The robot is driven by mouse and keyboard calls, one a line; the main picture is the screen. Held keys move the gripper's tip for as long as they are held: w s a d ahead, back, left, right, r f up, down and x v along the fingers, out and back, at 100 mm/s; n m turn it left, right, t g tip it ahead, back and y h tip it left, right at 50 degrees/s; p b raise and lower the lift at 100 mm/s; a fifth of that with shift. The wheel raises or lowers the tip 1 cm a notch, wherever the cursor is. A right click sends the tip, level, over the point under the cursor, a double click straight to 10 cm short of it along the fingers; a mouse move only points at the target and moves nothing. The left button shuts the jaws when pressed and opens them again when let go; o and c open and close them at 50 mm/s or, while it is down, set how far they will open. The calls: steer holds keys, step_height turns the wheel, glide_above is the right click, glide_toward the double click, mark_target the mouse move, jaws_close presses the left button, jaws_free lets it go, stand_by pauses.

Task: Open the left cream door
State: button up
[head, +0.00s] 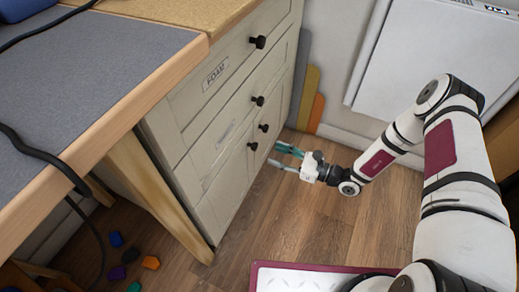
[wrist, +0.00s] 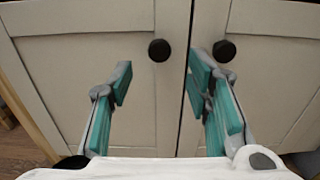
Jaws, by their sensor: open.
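The left cream door (wrist: 95,85) fills the left half of the wrist view and is shut, with a thin seam to the right cream door (wrist: 275,70). Its round dark knob (wrist: 159,50) is near the seam. In the head view the left door (head: 224,188) is the nearer one, low on the cabinet, with its knob (head: 252,146). My gripper (head: 274,155) is open and empty in front of the doors. In the wrist view its teal fingers (wrist: 160,78) stand either side of the left knob, apart from it. The right finger overlaps the seam near the right knob (wrist: 224,51).
Drawers, one labelled FOAM (head: 215,73), sit above the doors. A wooden table leg (head: 165,195) stands at the cabinet's near side. Coloured blocks (head: 150,262) lie on the floor, and a maroon-edged tray (head: 255,275) is at the bottom. Floor before the cabinet is clear.

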steer(key=b+x, duration=0.2)
steer(key=x, duration=0.5)
steer(key=shift+a, duration=0.25)
jaws_close()
